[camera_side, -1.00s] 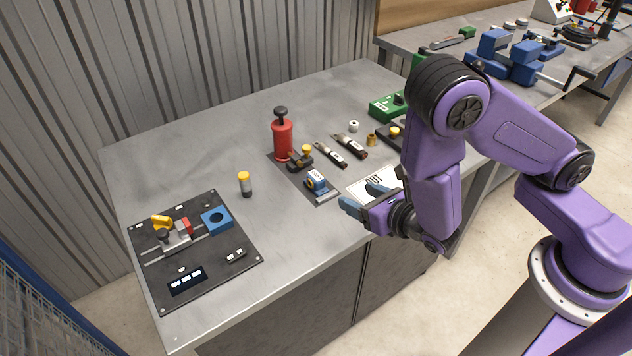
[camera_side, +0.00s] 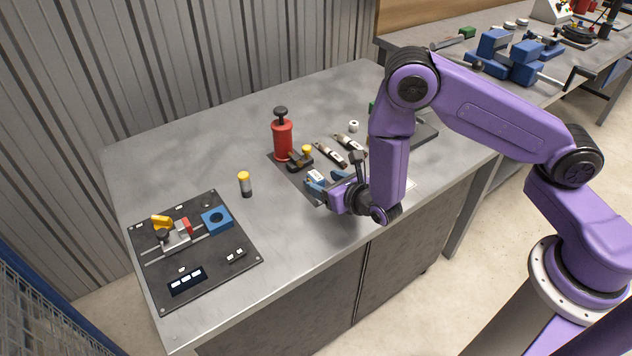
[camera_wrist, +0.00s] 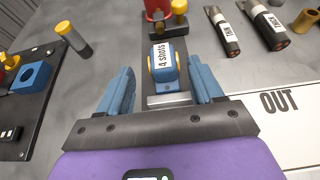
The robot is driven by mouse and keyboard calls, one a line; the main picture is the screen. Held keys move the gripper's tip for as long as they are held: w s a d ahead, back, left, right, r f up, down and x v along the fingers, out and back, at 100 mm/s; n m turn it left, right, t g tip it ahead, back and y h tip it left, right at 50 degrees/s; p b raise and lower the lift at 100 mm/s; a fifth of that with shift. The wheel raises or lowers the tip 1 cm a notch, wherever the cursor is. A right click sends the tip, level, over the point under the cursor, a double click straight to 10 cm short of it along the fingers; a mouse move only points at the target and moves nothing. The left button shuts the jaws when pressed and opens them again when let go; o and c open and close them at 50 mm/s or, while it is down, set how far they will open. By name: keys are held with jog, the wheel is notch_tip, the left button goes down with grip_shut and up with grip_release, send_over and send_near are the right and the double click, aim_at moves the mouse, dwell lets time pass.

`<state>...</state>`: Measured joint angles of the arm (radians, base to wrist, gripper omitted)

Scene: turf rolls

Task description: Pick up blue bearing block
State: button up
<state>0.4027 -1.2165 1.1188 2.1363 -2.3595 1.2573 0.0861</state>
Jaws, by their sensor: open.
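The blue bearing block (camera_wrist: 165,62) bears a white "4 shots" label, has yellowish round sides and sits on a grey metal base. It stands on a dark mat on the bench. My gripper (camera_wrist: 160,78) is open, with one blue finger to each side of the block in the wrist view and a visible gap on both sides. In the side view my gripper (camera_side: 321,188) is low at the block, which it partly hides; the white label (camera_side: 316,175) shows. I cannot tell whether the fingers reach fully around it.
A red canister (camera_side: 282,140) and a black fixture with a yellow cap (camera_side: 300,160) stand behind. Labelled tubes (camera_side: 331,153) lie to the right, near the OUT plate (camera_wrist: 275,115). A yellow-capped cylinder (camera_side: 245,185) and a black board (camera_side: 220,265) with a blue holed block (camera_side: 216,221) are left.

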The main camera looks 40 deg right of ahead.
aim_at(316, 175)
jog(key=shift+d+x, duration=0.2)
jog(key=shift+x, duration=2.1)
jog(key=shift+r, duration=0.15)
jog(key=c, duration=1.2)
jog(key=shift+w, duration=0.1)
grip_shut()
jog(key=shift+r, duration=0.15)
